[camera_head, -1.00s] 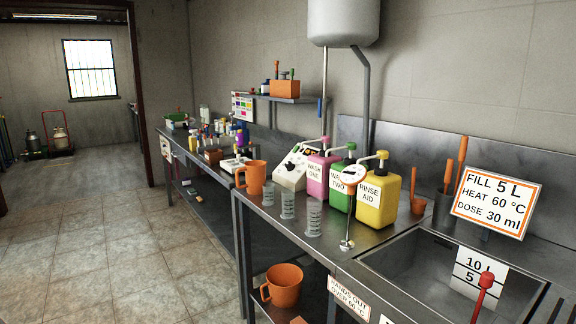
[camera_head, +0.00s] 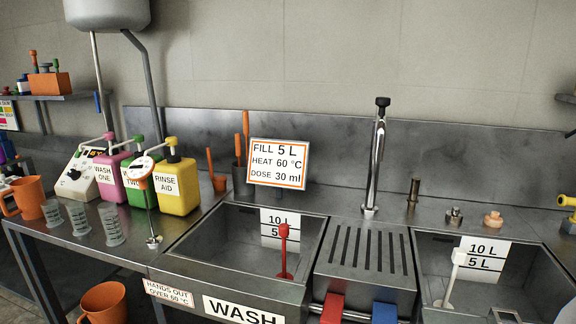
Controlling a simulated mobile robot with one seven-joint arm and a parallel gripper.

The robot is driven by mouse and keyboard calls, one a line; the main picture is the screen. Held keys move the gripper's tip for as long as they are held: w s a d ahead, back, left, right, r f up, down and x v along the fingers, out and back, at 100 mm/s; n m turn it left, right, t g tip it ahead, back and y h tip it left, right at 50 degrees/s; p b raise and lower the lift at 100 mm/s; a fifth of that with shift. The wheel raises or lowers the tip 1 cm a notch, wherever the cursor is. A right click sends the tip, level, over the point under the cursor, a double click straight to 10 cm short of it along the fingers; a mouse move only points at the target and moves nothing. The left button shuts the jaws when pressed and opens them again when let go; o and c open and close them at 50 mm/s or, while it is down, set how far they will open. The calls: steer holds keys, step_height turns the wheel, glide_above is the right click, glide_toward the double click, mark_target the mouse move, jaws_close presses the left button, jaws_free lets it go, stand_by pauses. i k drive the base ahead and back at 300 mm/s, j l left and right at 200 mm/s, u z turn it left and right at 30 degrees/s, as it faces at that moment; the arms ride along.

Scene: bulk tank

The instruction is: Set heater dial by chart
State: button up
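A sign (camera_head: 278,164) on the counter reads FILL 5 L, HEAT 60 °C, DOSE 30 ml. A white control box (camera_head: 76,178) with a dark round knob stands at the left, behind the orange jug and partly hidden by the pink bottle. I cannot read its knob setting. A round white gauge (camera_head: 140,168) on a thin stem stands in front of the green bottle; its reading is too small to tell. My gripper is not in view.
Pink, green and yellow bottles (camera_head: 176,188) and clear measuring cups (camera_head: 111,224) stand left of the WASH sink (camera_head: 200,240). A red-handled plug (camera_head: 284,250) is in that sink. A tap (camera_head: 375,160) stands behind the ribbed drainer (camera_head: 365,252). A second sink (camera_head: 432,255) is at right.

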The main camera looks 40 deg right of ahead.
mark_target(74, 175)
steer(key=i+j+z, duration=0.1)
steer(key=i+j, duration=0.25)
steer(key=i+j+z, duration=0.15)
steer(key=i+j, duration=0.2)
steer(key=i+j+z, duration=0.1)
steer(key=i+j, duration=0.2)
steer(key=j, duration=0.15)
steer(key=i+j+z, duration=0.1)
steer(key=i+j, duration=0.2)
steer(key=j, duration=0.15)
steer(key=i+j+z, duration=0.1)
steer(key=i+j, duration=0.2)
steer(key=j, duration=0.2)
